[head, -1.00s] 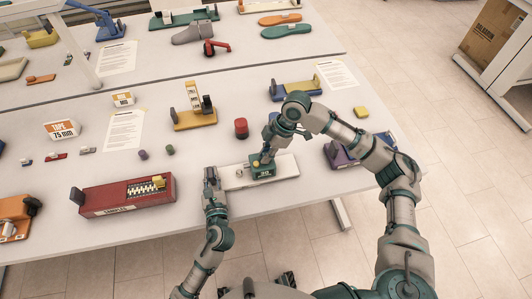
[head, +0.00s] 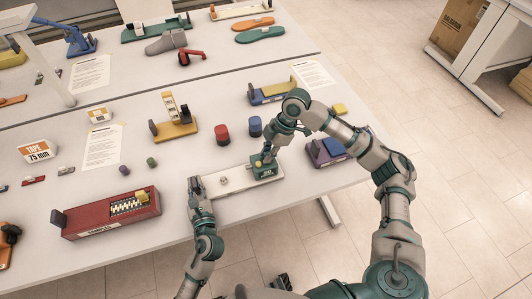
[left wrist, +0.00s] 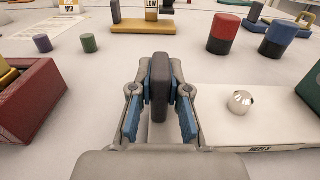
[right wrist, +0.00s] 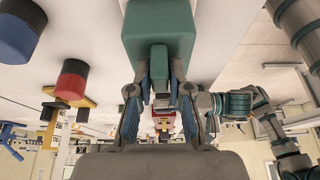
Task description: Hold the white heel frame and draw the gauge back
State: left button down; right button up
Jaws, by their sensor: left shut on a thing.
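The white heel frame (head: 232,182) lies flat near the table's front edge, with a round silver knob (left wrist: 240,102) on it. My left gripper (head: 195,185) is shut on a dark upright pad (left wrist: 160,88) at the frame's left end. The green gauge (head: 265,172) sits on the frame's right end. My right gripper (head: 270,150) is above it. In the right wrist view, a green tab (right wrist: 159,65) of the gauge stands between my right gripper's fingers (right wrist: 160,85), with narrow gaps beside it, so that gripper looks open.
A red sample box (head: 110,215) stands to the left. Red (head: 222,134) and blue (head: 255,127) cylinders and a yellow stand (head: 177,130) are behind the frame. A purple fixture (head: 325,152) is close on the right. The table's front edge is near.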

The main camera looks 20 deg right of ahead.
jog(key=shift+o, duration=1.3)
jog(key=shift+a, duration=0.1)
jog(key=v, duration=1.2)
jog(key=shift+w, duration=0.1)
pick_arm(q)
jog(key=c, duration=1.1)
grip_release()
jog(key=shift+o, duration=0.2)
